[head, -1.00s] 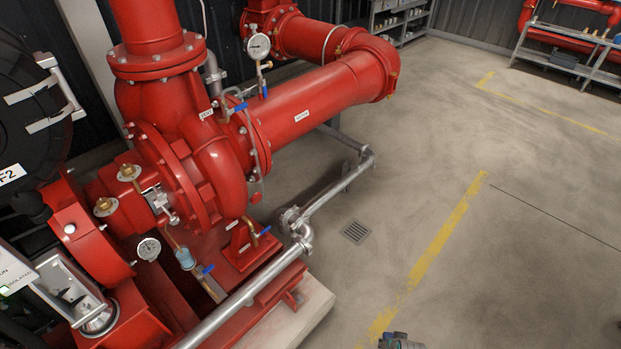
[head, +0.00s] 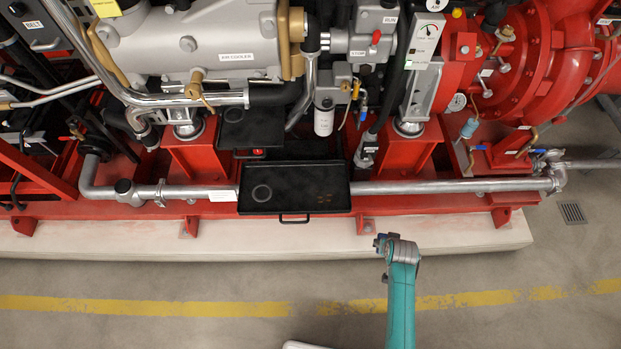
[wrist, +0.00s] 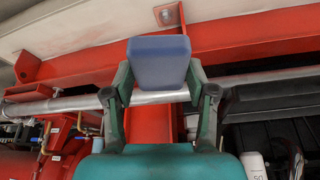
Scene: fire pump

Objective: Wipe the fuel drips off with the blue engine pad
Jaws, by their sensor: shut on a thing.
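My gripper (wrist: 160,95) is shut on the blue engine pad (wrist: 160,62), a blue block between its two fingers in the wrist view. The tray sticks out over the silver pipe. It has a dark ring mark (head: 262,192) at its left and small brownish spots (head: 323,199) at its right; I cannot tell if these are the fuel drips. The pad appears apart from the tray.
A silver pipe (head: 430,187) runs along the red base frame (head: 340,207), which stands on a pale plinth (head: 250,242). The floor in front, with a yellow line (head: 150,306), is clear.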

